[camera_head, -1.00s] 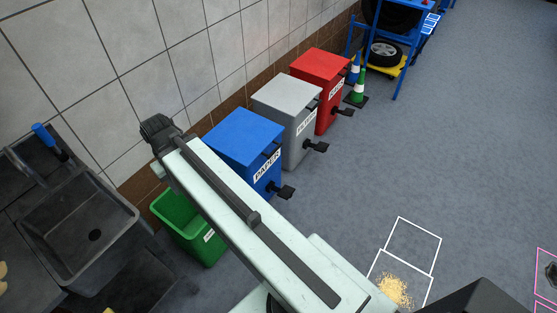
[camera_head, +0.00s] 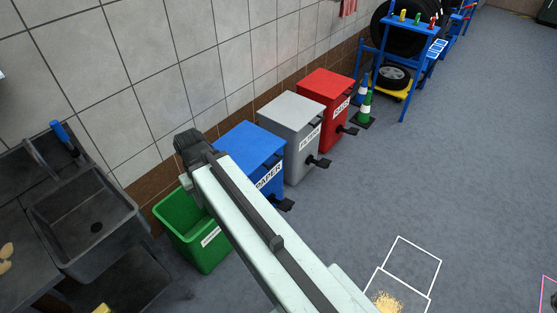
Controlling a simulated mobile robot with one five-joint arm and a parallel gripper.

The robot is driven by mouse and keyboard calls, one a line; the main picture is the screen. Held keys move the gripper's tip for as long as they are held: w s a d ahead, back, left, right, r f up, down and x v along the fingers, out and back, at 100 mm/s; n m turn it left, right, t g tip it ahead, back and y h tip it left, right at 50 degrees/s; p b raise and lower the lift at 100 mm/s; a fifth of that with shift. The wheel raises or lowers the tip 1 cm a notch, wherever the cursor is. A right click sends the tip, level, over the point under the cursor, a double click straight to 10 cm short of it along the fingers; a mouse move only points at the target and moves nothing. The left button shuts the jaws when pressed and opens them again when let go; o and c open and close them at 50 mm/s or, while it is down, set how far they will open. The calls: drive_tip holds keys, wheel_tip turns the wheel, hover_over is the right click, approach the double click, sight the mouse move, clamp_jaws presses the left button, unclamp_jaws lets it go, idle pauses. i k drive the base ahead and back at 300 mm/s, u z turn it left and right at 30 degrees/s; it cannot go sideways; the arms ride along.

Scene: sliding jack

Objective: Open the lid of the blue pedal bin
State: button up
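The blue pedal bin (camera_head: 252,146), labelled PAPER, stands against the tiled wall with its lid shut. Its black pedal (camera_head: 281,204) sticks out low at the front, towards the open floor. My pale arm crosses the view from the lower right and hides the bin's left and lower front part. The arm's dark far end is at the upper left, in front of the wall. I cannot make out my gripper's fingers.
A grey bin (camera_head: 290,124) and a red bin (camera_head: 327,100) with pedals stand to the right of the blue one. An open green bin (camera_head: 193,226) stands left, beside a dark sink (camera_head: 82,222). Spilled grains (camera_head: 387,301) lie near white floor outlines.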

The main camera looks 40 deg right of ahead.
sight(249, 145)
drive_tip(key=i, duration=0.85)
drive_tip(key=u, duration=0.05)
